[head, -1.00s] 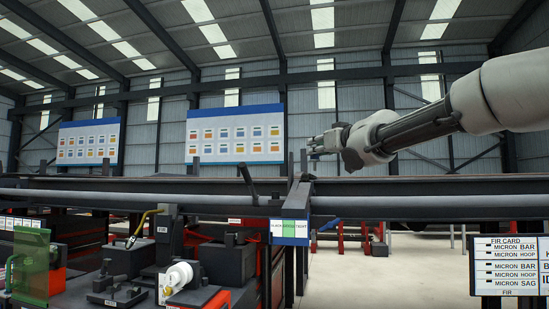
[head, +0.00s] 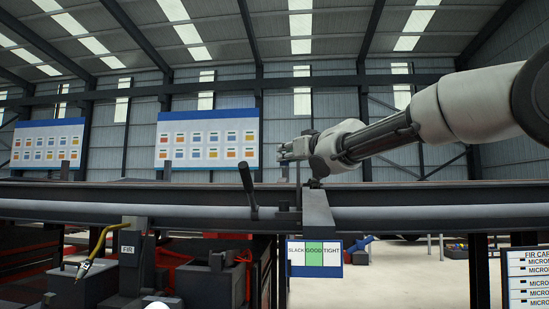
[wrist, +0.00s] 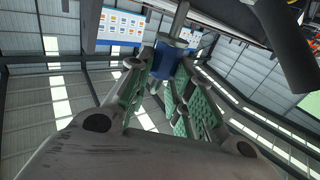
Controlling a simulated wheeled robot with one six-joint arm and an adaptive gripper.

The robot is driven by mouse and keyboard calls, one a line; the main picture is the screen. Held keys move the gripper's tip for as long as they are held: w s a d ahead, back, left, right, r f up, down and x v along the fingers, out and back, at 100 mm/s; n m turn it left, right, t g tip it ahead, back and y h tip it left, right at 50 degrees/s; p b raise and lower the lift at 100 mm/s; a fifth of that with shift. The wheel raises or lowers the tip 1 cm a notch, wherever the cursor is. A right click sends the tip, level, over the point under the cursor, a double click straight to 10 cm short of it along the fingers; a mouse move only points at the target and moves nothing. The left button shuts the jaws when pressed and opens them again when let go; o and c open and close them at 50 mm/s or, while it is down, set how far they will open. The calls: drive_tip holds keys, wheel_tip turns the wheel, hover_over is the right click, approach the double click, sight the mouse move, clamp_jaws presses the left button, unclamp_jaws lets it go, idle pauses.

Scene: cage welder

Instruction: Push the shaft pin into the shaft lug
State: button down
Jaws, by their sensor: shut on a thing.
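My gripper (head: 290,151) is above the long dark beam, left of my white arm in the head view. In the wrist view my gripper (wrist: 172,85), with green finger pads, is shut on a blue cylinder with a grey rod (wrist: 179,18) extending beyond it. This seems to be the shaft pin (wrist: 164,63). In the head view the pin is too small to make out clearly. I cannot pick out the shaft lug for sure, nor whether the rod touches anything.
The beam (head: 120,197) with a grey bar runs across the view. A dark lever (head: 247,185) stands up from it. A SLACK/GOOD/TIGHT sign (head: 315,257) hangs below a bracket (head: 318,212). Dark fixtures (head: 82,285) stand at lower left. A text card (head: 528,275) is at lower right.

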drive_tip(key=shift+w+a, duration=0.15)
idle(0.3)
drive_tip(key=shift+f, duration=3.1)
drive_tip(key=shift+f, duration=0.2)
drive_tip(key=shift+f, duration=0.4)
drive_tip(key=shift+f, duration=0.2)
drive_tip(key=shift+f, duration=0.35)
